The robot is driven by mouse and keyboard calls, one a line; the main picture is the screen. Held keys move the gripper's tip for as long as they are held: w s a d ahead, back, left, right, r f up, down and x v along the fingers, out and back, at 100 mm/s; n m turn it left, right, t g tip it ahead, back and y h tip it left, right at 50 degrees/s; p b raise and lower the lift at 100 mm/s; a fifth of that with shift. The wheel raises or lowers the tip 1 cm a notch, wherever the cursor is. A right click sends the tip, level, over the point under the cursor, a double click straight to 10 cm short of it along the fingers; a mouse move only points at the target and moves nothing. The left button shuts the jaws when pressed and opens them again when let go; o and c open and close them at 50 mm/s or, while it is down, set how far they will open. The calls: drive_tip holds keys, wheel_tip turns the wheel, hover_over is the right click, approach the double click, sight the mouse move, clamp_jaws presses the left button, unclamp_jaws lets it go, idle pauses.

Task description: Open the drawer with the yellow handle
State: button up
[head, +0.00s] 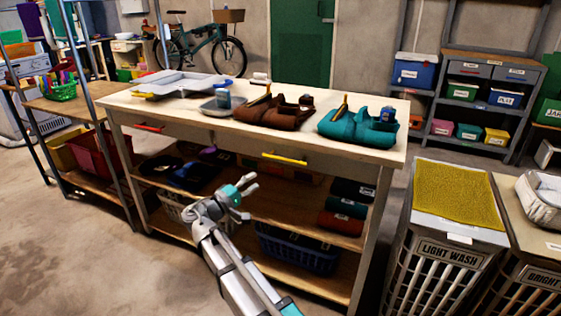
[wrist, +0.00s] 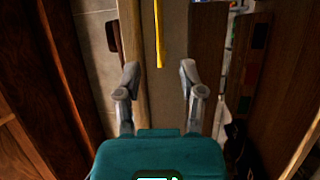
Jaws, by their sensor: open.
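The yellow handle (head: 284,158) is a thin bar on the front of the right-hand drawer (head: 325,164), under the workbench top. The drawer looks shut. My gripper (head: 250,185) is open and empty, in front of the bench and lower left of the handle in the head view. In the wrist view the yellow handle (wrist: 159,35) runs up and down the picture, ahead of my open gripper (wrist: 159,72) and lined up with the gap between the fingers. The fingers appear apart from the handle.
A second drawer handle, red (head: 148,127), is at the left. The benchtop (head: 365,143) holds trays, a brown bundle (head: 275,112) and a teal bundle (head: 358,125). Lower shelves hold a blue basket (head: 298,250) and rolled cloths.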

sight(284, 159)
drive_tip(key=shift+p+x, duration=1.25)
drive_tip(key=shift+x, duration=5.5)
drive_tip(key=shift+r, duration=0.1)
clamp_jaws()
